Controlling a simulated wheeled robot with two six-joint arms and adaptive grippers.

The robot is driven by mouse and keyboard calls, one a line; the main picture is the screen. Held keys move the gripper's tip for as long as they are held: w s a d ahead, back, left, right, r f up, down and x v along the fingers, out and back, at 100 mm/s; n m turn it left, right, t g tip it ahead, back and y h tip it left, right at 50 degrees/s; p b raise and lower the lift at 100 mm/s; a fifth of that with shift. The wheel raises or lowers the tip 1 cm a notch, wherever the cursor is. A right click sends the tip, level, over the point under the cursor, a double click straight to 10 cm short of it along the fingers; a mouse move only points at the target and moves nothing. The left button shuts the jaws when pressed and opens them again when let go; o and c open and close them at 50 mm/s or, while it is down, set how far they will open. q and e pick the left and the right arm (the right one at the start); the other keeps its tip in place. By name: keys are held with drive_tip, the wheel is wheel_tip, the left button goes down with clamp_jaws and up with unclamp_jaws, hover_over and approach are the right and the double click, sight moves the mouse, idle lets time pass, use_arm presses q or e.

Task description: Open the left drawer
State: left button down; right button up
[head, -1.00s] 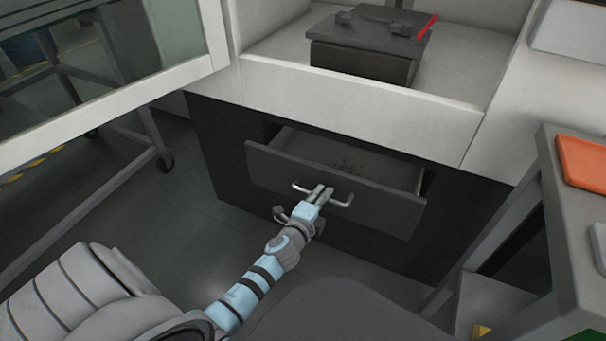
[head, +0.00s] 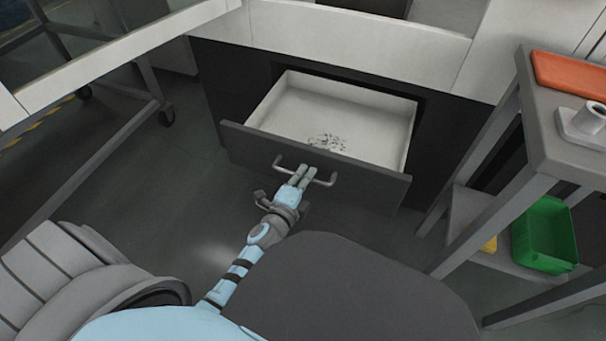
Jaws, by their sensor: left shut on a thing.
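The drawer (head: 252,151) has a dark grey front and a pale inside, and it stands pulled well out of the dark cabinet (head: 232,80). A patch of small dark bits (head: 327,142) lies on its floor near the front. A silver bar handle (head: 328,182) is fixed across the middle of the drawer front. My left gripper (head: 300,177) is shut on the handle, with its fingers at the bar's middle. My right gripper is not in view.
A grey side table (head: 563,141) on the right carries an orange tray (head: 571,76) and a white holder (head: 587,121). A green bin (head: 544,236) stands on its lower shelf. A wheeled metal frame (head: 112,119) is at the left. Floor between is clear.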

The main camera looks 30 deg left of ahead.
use_arm(q)
drive_tip(key=c, duration=1.6)
unclamp_jaws()
drive_tip(key=shift+c, duration=0.2)
drive_tip(key=shift+a, duration=0.1)
drive_tip(key=v, duration=0.7)
drive_tip(key=shift+s, duration=0.3)
